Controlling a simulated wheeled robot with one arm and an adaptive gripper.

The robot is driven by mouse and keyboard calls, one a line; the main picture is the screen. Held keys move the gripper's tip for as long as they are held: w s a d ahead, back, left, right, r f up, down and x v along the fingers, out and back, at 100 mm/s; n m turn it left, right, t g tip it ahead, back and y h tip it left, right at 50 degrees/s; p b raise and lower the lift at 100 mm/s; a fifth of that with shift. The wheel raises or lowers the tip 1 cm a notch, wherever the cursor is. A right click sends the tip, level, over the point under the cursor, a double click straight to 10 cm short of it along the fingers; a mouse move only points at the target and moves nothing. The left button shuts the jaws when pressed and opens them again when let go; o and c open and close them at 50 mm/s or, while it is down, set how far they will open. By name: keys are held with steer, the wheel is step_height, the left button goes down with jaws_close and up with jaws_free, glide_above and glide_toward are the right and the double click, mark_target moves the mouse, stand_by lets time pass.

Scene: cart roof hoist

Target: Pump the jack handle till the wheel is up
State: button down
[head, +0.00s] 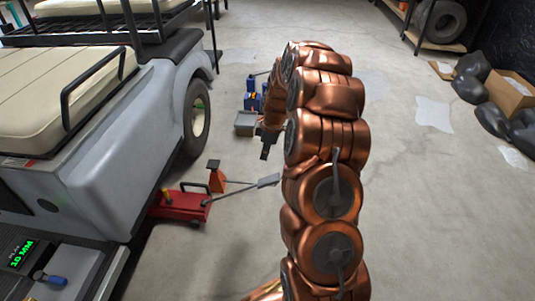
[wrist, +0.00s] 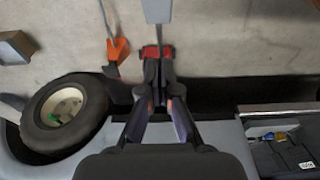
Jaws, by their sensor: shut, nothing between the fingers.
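A low red floor jack (head: 182,205) stands beside the grey cart, and its red body also shows in the wrist view (wrist: 157,52). The jack handle (head: 268,180) slants up to the right and ends in a flat grey grip, which shows at the top of the wrist view (wrist: 157,10). The cart's wheel (head: 197,120) has a dark tyre and pale hub; I cannot tell whether it touches the floor. My gripper (head: 265,152) is shut and empty, above the floor and apart from the handle grip. In the wrist view its fingers (wrist: 158,68) overlap the jack.
An orange stand (head: 216,177) stands right behind the jack. A display (head: 22,255) at lower left reads 10 MM, with a blue-handled tool near it. A grey box (head: 245,123) and blue items stand behind my gripper. The floor at right is mostly clear.

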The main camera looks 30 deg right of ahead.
steer(key=b, duration=0.3)
glide_above(265, 181)
steer(key=a, duration=0.1)
steer(key=f, duration=0.7)
steer(key=shift+w+a+f, duration=0.1)
steer(key=shift+w+f, duration=0.3)
steer(key=shift+s+d+f+b, duration=0.2)
steer(key=shift+s+d+f, duration=0.1)
steer(key=shift+f, duration=0.25)
steer(key=shift+s+d+f+b, duration=0.15)
steer(key=shift+d+f+b, duration=0.1)
steer(key=shift+f, duration=0.25)
steer(key=shift+s+d+f, duration=0.25)
steer(key=shift+d+f, duration=0.05)
steer(key=shift+f, duration=0.1)
